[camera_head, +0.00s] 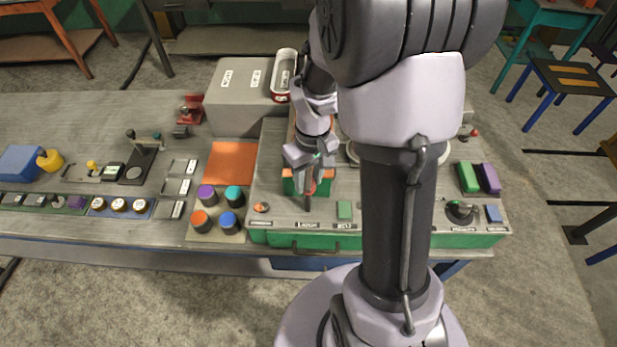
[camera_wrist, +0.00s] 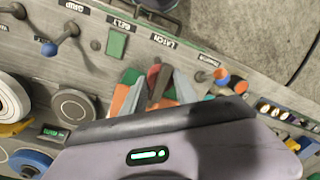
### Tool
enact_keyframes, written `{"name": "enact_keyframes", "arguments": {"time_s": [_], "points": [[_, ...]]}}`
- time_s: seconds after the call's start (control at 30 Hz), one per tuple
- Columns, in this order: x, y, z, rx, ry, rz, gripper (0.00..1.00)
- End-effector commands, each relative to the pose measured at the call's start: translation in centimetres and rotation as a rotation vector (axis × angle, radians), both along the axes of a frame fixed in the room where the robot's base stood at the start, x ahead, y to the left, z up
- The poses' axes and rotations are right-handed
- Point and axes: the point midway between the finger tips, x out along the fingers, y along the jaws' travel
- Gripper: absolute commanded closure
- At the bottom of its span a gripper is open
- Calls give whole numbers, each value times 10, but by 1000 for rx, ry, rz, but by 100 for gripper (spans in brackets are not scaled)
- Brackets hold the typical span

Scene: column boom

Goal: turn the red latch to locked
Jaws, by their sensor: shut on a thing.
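The red latch (camera_head: 310,186) is on the console, above a label reading LATCH, between orange and green patches. Its red part (camera_wrist: 153,73) also shows in the wrist view, between my fingertips. A dark handle end sticks out toward the front edge in the head view. My gripper (camera_head: 311,166) reaches down on it from above, and its two grey fingers (camera_wrist: 158,88) close on the latch from both sides. The fingers hide much of the latch, so its exact angle is hard to tell.
A green block (camera_head: 344,210) sits just right of the latch and a small orange-topped knob (camera_head: 261,207) to its left. Several coloured round knobs (camera_head: 233,196) stand farther left. A grey box (camera_head: 238,92) stands behind. My arm hides the console's middle right.

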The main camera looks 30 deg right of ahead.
Motion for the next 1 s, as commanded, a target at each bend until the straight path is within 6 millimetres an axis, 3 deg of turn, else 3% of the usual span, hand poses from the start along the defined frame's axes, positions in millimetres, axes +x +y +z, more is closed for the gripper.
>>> {"name": "enact_keyframes", "arguments": {"time_s": [0.13,0.17,0.27,0.57,0.67,0.77,1.0], "points": [[1,0,0,-1,-2,1,100],[1,0,0,-1,-2,1,63],[1,0,0,-1,-1,0,43],[0,0,1,0,-1,-1,43],[1,-1,10,0,-2,-1,43],[1,-2,32,-2,-5,-1,43],[1,-7,111,-2,-6,-1,43]]}}
